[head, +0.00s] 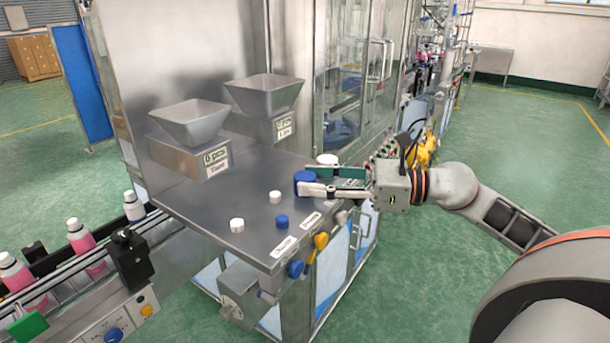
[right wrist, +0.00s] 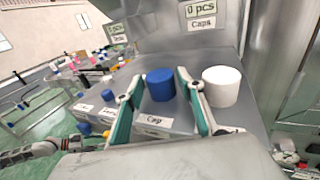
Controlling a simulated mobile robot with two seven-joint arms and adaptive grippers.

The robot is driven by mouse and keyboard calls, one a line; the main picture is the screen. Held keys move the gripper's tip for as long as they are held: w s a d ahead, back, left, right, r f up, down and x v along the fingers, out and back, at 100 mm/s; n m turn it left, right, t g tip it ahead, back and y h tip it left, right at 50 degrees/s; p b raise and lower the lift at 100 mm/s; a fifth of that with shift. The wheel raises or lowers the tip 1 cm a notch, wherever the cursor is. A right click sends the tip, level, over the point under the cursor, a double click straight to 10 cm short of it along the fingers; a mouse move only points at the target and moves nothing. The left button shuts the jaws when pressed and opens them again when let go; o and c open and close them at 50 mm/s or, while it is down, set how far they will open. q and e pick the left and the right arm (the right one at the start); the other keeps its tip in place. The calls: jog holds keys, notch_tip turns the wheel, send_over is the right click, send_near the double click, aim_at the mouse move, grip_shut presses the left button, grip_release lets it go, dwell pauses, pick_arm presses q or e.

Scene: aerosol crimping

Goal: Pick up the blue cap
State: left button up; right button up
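A large blue cap (head: 305,177) stands upright on the steel table, near its right side. My right gripper (head: 320,180) reaches in from the right, low over the table, with its fingers apart. In the right wrist view the blue cap (right wrist: 160,84) stands between the two fingertips (right wrist: 160,77), with a visible gap to the finger on its right. Contact on its left side is hard to tell. A smaller blue cap (head: 282,221) stands near the table's front edge.
A large white cap (head: 327,158) stands close behind, just outside the right finger in the wrist view (right wrist: 221,87). Small white caps (head: 276,196) (head: 237,225) stand further left. Two steel hoppers (head: 190,120) (head: 265,95) occupy the back. A bottle conveyor (head: 75,265) runs at the left.

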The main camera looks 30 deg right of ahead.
jog(key=shift+x, duration=0.9)
jog(key=shift+w+a, duration=0.15)
jog(key=shift+w, duration=0.05)
jog(key=c, duration=0.5)
jog(key=shift+o, duration=0.2)
jog(key=shift+r, duration=0.15)
